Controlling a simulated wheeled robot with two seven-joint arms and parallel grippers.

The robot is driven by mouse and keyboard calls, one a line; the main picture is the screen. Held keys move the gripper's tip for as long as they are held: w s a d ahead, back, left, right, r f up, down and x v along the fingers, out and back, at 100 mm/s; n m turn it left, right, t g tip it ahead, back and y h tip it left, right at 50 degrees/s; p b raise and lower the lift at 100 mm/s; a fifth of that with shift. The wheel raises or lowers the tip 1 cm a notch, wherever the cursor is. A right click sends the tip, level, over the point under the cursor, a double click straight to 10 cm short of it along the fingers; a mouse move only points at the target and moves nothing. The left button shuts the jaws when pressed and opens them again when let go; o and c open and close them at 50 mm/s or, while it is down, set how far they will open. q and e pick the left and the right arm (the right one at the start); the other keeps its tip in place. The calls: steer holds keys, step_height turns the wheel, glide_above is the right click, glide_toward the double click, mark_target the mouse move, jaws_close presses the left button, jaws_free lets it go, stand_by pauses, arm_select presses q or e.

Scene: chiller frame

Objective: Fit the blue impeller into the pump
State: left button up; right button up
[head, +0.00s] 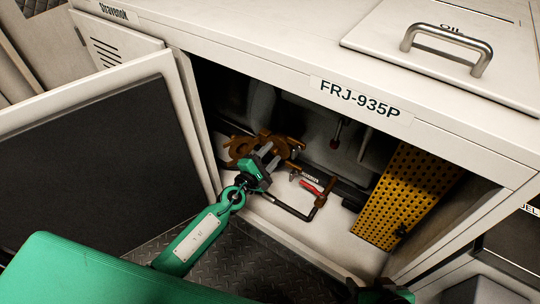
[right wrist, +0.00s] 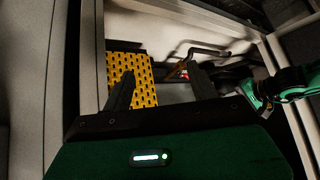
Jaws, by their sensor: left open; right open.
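No blue impeller shows in either view. A rust-brown round part (head: 243,148), possibly the pump, sits inside the open cabinet at the left; its inner face cannot be made out. My left gripper (head: 271,154) is open just in front of this part and overlaps its right side; whether they touch cannot be told. Nothing shows between its fingers. In the right wrist view my left arm (right wrist: 290,82) shows at the right edge. My right gripper (right wrist: 161,72) is open and empty, facing the cabinet opening; part of it shows at the bottom of the head view.
The cabinet door (head: 80,165) stands open at the left. A yellow perforated panel (head: 408,195) leans inside at the right. A red-handled item (head: 310,187) and a bent dark rod (head: 290,209) lie on the cabinet floor. The front floor is partly bare.

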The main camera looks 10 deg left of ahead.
steer(key=shift+d, duration=0.1)
arm_select(q)
steer(key=v, duration=1.3)
steer(key=shift+s+b, duration=0.4)
arm_select(e)
steer(key=shift+w+a+f, duration=0.2)
steer(key=shift+a+f, duration=0.1)
steer(key=shift+a, duration=0.2)
arm_select(q)
steer(key=shift+a, duration=0.1)
